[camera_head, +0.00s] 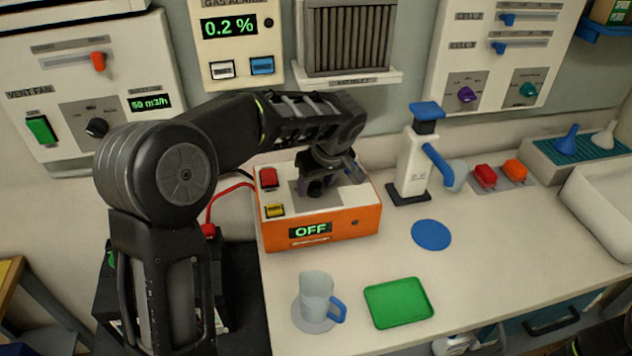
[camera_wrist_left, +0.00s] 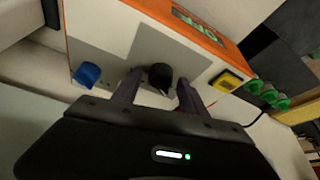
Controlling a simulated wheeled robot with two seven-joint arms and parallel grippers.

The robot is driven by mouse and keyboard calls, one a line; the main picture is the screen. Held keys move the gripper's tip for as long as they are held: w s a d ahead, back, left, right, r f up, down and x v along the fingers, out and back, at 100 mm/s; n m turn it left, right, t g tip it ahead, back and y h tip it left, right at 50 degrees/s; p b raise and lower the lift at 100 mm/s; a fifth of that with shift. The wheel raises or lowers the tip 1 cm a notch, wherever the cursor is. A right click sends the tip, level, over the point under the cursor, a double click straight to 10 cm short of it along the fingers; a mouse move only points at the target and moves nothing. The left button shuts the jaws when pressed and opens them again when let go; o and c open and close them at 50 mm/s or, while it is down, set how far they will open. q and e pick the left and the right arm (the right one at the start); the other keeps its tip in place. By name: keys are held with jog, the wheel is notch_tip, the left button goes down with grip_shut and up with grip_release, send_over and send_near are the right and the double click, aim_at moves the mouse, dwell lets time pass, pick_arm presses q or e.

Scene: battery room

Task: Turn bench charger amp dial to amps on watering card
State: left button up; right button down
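The bench charger (camera_head: 320,226) is an orange box with a pale top on the counter, and its display (camera_head: 311,230) reads OFF. In the left wrist view its black dial (camera_wrist_left: 160,76) sits on a grey panel. My left gripper (camera_head: 325,180) is over the charger's top. In the left wrist view, the left gripper's fingers (camera_wrist_left: 158,80) stand on both sides of the black dial, with a small gap on each side. The gripper's body hides part of the charger top in the head view. I cannot make out a watering card.
The charger also has a red switch (camera_head: 268,177), a yellow button (camera_head: 275,210) and a blue knob (camera_wrist_left: 87,75). A jug (camera_head: 316,297), green tray (camera_head: 399,302), blue disc (camera_head: 431,235) and white dispenser (camera_head: 411,165) stand nearby. Wall panels rise behind.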

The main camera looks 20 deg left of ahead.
pick_arm(q)
grip_shut()
dwell(0.3)
